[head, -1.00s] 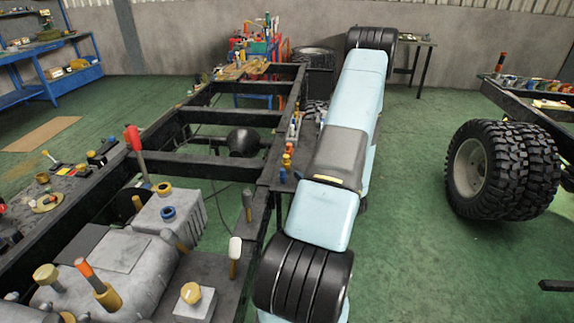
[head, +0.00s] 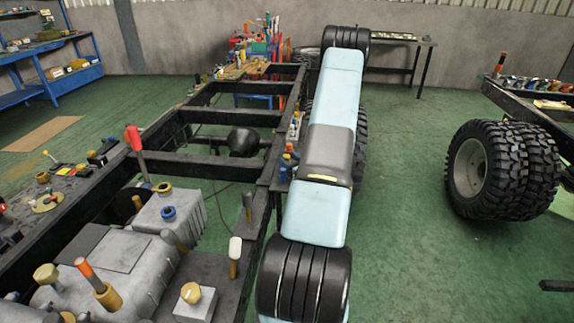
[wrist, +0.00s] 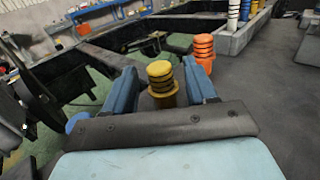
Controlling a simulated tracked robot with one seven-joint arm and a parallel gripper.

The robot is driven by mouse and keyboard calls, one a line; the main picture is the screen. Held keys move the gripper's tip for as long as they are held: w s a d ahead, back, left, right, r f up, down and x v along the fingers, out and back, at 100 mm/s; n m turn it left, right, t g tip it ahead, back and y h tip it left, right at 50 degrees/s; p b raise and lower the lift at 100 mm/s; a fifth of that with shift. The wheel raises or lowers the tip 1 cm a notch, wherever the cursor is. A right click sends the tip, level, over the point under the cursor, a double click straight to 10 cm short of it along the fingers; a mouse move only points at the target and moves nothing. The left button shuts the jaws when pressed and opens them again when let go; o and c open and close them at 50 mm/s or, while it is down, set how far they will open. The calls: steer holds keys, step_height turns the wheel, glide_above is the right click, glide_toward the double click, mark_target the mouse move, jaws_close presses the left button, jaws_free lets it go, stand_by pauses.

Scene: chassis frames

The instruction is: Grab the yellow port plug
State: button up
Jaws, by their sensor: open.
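The yellow port plug (wrist: 160,72), a ribbed upright cylinder with a wider collar low down, shows in the middle of the wrist view. My gripper (wrist: 160,68) is open, with one blue finger on the left of the plug and one on the right in the picture. Gaps show between the plug and both fingers. The plug's base is partly hidden by my gripper's dark body. In the head view my arm covers the gripper, and I cannot clearly single out the plug there.
An orange ribbed plug (wrist: 204,52) stands just beyond the right finger. A grey tray (wrist: 236,40) behind it holds white and blue plugs. A blue round part (wrist: 78,121) lies left of my gripper. The dark chassis frame (head: 265,195) runs along my arm's left side.

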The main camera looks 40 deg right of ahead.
steer(key=shift+w+d, duration=0.1)
steer(key=shift+w, duration=0.95)
steer(key=shift+c, duration=0.2)
steer(key=c, duration=1)
steer(key=shift+r, duration=0.1)
